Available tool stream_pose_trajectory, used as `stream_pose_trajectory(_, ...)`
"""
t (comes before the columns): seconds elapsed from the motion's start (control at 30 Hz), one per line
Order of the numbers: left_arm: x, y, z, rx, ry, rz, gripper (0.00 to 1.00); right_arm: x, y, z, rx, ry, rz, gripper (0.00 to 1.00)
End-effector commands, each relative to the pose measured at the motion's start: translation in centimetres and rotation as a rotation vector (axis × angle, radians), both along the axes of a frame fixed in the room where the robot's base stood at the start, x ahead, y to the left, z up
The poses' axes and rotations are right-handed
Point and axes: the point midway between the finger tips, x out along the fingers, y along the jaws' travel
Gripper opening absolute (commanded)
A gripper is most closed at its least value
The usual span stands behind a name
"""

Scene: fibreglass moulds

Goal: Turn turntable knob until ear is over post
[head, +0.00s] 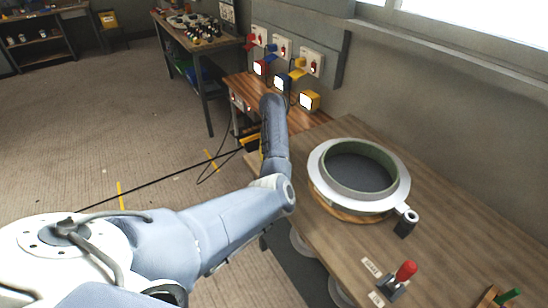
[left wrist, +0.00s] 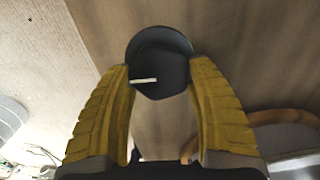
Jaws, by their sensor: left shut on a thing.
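The black knob (left wrist: 160,62) with a white pointer line is between the yellow fingers of my left gripper (left wrist: 161,70), shut on its sides in the left wrist view. The gripper and knob are not clearly seen in the head view, where my left forearm stands at the bench edge. The mould (head: 325,163), a pale flanged ring with a green inner wall, lies on the wooden turntable (head: 345,213). Its ear (head: 411,216), a small ringed lug, points to the lower right. My right gripper is not in view.
A red-handled toggle (head: 404,271) with small labels stands on the bench (head: 455,245) in front of the mould. A green-handled piece (head: 507,296) is at the lower right. Bench right of the mould is clear.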

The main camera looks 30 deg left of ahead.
Motion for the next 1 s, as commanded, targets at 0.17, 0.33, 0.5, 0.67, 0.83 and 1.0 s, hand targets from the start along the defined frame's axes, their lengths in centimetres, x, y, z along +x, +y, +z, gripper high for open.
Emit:
stream_pose_trajectory(0.17,-0.04,-0.03,-0.09,0.0,0.002,0.026,0.29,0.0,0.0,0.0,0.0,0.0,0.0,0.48)
stream_pose_trajectory(0.33,-0.03,-0.02,-0.09,0.001,0.002,0.032,0.29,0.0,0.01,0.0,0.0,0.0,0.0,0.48)
stream_pose_trajectory(0.5,-0.04,-0.01,-0.09,0.001,0.002,0.031,0.29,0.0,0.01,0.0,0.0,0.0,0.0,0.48)
stream_pose_trajectory(0.67,-0.03,-0.01,-0.08,0.0,0.001,0.031,0.68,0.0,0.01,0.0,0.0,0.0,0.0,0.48)
stream_pose_trajectory(0.83,0.0,-0.01,-0.04,0.0,0.001,0.031,0.83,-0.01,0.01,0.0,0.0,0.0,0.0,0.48)
stream_pose_trajectory(1.0,0.01,0.0,0.0,0.0,0.0,0.031,0.83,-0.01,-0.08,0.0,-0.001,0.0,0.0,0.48)
